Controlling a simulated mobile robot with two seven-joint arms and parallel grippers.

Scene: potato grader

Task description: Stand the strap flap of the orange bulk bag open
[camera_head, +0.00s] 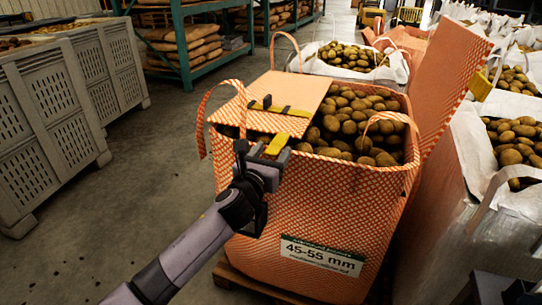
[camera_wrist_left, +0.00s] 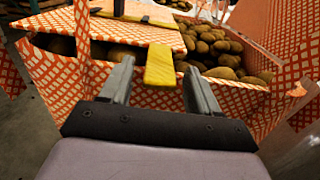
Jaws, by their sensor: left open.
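The orange-and-white checked bulk bag (camera_head: 310,220) is full of potatoes and carries a 45-55 mm label. Its strap flap (camera_head: 300,92) lies over the left part of the potatoes; it also shows in the left wrist view (camera_wrist_left: 130,30). A yellow strap with dark buckles crosses the flap, and its yellow tab (camera_head: 277,144) hangs at the near edge. My left gripper (camera_head: 263,154) is open at the bag's near left rim. In the left wrist view the yellow tab (camera_wrist_left: 160,66) is just ahead, between the open fingers (camera_wrist_left: 158,78). Contact cannot be told. My right gripper is out of view.
Another flap (camera_head: 446,85) of the bag stands up at the right. Loop handles (camera_head: 205,115) rise at the bag's corners. Grey slatted crates (camera_head: 45,120) stand at the left, shelves of sacks behind, and white potato bags (camera_head: 505,115) at the right. Floor is free at the left.

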